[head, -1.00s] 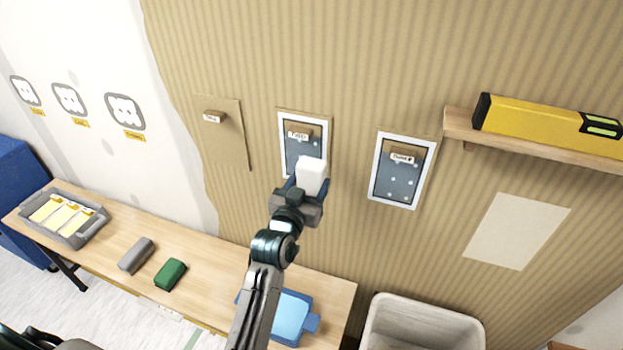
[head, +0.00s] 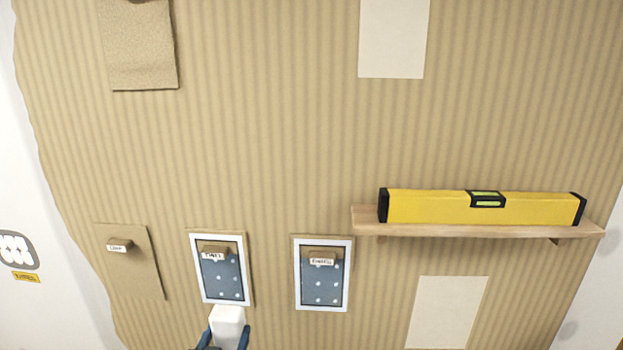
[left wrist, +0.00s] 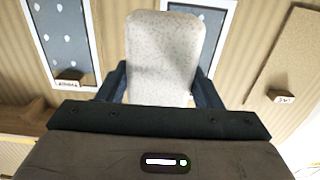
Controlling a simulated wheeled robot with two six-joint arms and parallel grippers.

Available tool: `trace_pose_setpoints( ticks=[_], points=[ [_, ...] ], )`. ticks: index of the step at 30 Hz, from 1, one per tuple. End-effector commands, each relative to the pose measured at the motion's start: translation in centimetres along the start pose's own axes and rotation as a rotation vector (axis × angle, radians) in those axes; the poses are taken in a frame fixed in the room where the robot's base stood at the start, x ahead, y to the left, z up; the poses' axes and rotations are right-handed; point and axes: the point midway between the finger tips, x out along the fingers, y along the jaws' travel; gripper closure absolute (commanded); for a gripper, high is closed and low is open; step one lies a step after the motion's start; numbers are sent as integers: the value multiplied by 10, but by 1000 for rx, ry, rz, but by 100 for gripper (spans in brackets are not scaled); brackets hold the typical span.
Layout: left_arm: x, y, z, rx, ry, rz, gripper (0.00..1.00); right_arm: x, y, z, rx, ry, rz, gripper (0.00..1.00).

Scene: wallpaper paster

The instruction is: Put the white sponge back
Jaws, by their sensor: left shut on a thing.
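The white sponge (head: 227,324) is a pale block at the bottom of the head view, just under the left one of two framed blue dotted panels. My left gripper (head: 226,342) is shut on it, with only the dark blue fingertips showing there. In the left wrist view the white sponge (left wrist: 163,55) stands up between the two dark fingers of the left gripper (left wrist: 160,88), speckled grey on its face. The sponge covers part of a panel behind it. My right gripper is not in view, and no place for the sponge is clearly shown.
Two framed dotted panels (head: 321,290) with small labelled blocks hang on the striped wall. A wooden shelf (head: 480,230) holds a yellow spirit level (head: 440,207) at the right. A hanging paper flap (head: 135,265) is at the left. The table is out of the head view.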

Motion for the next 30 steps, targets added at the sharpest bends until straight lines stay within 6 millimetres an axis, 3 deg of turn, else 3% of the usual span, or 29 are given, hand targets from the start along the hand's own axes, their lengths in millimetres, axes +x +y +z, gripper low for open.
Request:
trace_pose_setpoints(
  ticks=[1,3,9,12,18,30],
  points=[
    [-18,0,22,-3,-5,-2,64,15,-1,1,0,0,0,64],
    [-39,0,36,-4,-5,-6,64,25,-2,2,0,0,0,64],
    [-90,-3,61,-2,-3,-22,64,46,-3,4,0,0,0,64],
    [-106,-4,66,-1,-1,-29,64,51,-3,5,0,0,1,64],
    [-118,-5,68,1,0,-35,64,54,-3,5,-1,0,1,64],
    [-118,-5,67,1,0,-35,64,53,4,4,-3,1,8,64]
  ],
)
